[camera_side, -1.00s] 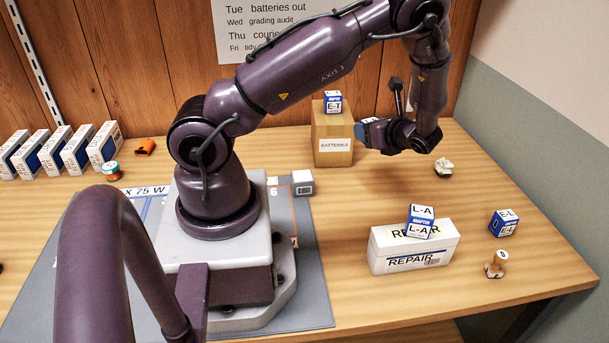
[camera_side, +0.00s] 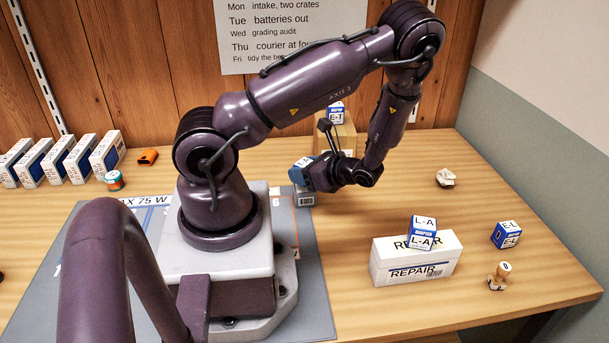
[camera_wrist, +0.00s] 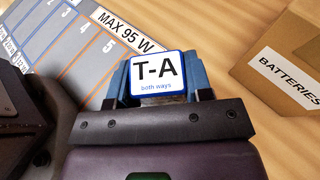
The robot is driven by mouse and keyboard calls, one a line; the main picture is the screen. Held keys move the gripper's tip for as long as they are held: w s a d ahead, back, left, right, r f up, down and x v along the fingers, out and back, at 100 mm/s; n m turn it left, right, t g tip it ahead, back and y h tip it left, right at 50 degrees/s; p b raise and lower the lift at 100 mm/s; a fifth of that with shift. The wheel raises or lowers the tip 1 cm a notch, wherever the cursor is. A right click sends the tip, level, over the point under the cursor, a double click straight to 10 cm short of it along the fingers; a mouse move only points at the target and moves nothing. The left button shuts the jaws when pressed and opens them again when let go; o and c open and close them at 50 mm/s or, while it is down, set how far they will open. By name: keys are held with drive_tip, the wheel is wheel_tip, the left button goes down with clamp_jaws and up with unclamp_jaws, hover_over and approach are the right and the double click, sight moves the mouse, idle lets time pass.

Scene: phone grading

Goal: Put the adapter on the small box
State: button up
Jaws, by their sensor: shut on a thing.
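My gripper (camera_side: 306,175) has blue fingers and is shut on a white-and-blue cube, the adapter (camera_side: 301,163). In the wrist view the adapter (camera_wrist: 156,70) shows its top label "T-A, both ways" between the two blue fingers (camera_wrist: 160,85). A small grey-white box (camera_side: 306,199) with a barcode label stands at the right edge of the grey mat. In the side view the held adapter and fingers are just above this box and partly cover it. I cannot tell whether adapter and box touch.
A brown BATTERIES box (camera_side: 347,138) with an E-T cube (camera_side: 336,112) stands behind my gripper. A white REPAIR box (camera_side: 415,262) bears an L-A cube (camera_side: 423,232). An E-L cube (camera_side: 507,235) and a stamp (camera_side: 499,276) lie right.

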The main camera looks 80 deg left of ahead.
drive_tip(key=shift+f, duration=0.65)
drive_tip(key=o, duration=0.9)
drive_tip(key=shift+f, duration=0.15)
